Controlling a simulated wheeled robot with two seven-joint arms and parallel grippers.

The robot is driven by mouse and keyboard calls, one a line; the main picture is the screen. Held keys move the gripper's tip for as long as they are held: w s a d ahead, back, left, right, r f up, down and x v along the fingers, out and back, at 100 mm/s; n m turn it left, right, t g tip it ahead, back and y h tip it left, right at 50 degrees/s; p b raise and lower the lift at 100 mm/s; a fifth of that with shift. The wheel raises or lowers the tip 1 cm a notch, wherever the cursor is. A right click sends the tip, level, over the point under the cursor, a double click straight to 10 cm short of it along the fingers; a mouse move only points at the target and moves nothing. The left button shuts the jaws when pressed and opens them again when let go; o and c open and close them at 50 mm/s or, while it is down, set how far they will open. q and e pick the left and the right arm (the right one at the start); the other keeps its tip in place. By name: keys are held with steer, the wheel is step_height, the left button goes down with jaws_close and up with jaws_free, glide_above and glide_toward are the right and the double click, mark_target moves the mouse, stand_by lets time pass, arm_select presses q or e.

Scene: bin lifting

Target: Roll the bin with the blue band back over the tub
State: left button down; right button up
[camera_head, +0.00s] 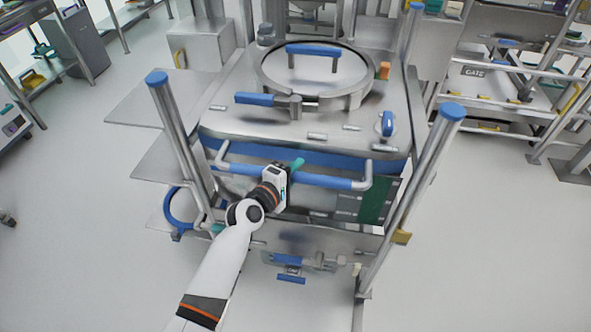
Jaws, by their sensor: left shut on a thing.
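The steel bin (290,142) with the blue band (335,163) stands upright in the middle of the head view. Its top carries a round clamped lid with a blue handle (313,49). A push bar (322,182) with blue grips runs across its near side. My left gripper (288,178) is shut on this bar, left of its middle. The fingertips are partly hidden by the gripper body. My right gripper is out of view. I cannot make out the tub for certain.
Blue-capped posts stand close at the bin's left (170,115) and right (436,145). Flat steel shelves (165,103) jut out at left. A rack with a GATE sign (474,71) stands at right. Grey floor (500,240) is open at near right and left.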

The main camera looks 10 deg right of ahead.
arm_select(q)
steer(key=c, duration=1.1)
jaws_free()
steer(key=shift+r, duration=0.15)
steer(key=shift+c, duration=0.2)
steer(key=v, duration=1.2)
steer(key=s+a+f+m+g+y, duration=0.2)
steer(key=s+a+f, duration=0.1)
steer(key=f, duration=0.8)
steer(key=s+a+f+m+g+y, duration=0.15)
steer(key=s+a+f, duration=0.25)
steer(key=f, duration=0.6)
steer(key=s+a+f+m+g+y, duration=0.1)
steer(key=s+a+f+y, duration=0.2)
steer(key=f, duration=0.8)
steer(key=s+a+f+m+g+y, duration=0.1)
steer(key=s+a+f+m+g, duration=0.1)
steer(key=s+f, duration=0.4)
steer(key=s+a+f+m+g+y, duration=0.1)
steer(key=s+a+f+m, duration=0.3)
steer(key=s, duration=1.2)
steer(key=s+a+f+m+g+y, duration=0.2)
steer(key=s+a+f, duration=0.4)
steer(key=s, duration=0.5)
step_height(320, 180, down, 3)
steer(key=shift+s+a+r+m+g, duration=0.25)
steer(key=shift+a+m+g, duration=0.15)
steer(key=shift+g, duration=0.35)
